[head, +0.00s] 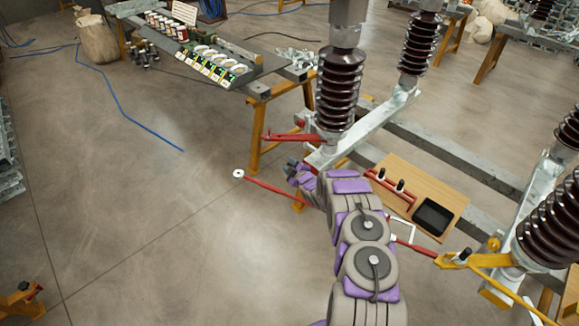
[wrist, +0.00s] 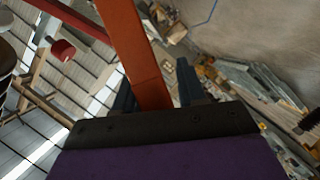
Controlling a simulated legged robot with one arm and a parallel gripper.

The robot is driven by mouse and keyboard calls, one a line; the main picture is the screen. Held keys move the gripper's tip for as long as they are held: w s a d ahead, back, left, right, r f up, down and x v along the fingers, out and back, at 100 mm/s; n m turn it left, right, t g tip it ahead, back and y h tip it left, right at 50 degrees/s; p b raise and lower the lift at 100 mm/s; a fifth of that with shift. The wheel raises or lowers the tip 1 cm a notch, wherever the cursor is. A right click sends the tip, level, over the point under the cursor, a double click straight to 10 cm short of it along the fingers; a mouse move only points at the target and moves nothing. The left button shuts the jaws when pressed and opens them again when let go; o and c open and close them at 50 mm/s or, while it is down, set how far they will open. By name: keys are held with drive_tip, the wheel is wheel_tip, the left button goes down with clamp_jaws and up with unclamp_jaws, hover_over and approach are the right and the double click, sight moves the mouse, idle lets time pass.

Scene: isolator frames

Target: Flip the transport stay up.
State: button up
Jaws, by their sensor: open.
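A long red bar (head: 275,188), which looks like the transport stay, slants low with a white disc at its left end. It passes behind my arm, and a red length (head: 415,248) shows again to the right, near a yellow bracket. My gripper (head: 298,172) is near the bar, its fingers mostly hidden by my arm. In the wrist view an orange-red bar (wrist: 137,50) runs between the two dark fingers of my gripper (wrist: 157,90), which is open around it. I cannot tell whether either finger touches it.
Brown ribbed insulators (head: 340,90) stand on grey steel beams (head: 450,150). Another red bar (head: 295,137) is at one insulator's base. A wooden board (head: 450,195) with a black tray (head: 433,217) lies to the right. A workbench (head: 240,80) stands behind.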

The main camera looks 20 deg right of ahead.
drive_tip(key=shift+w+d, duration=0.1)
clamp_jaws()
idle(0.4)
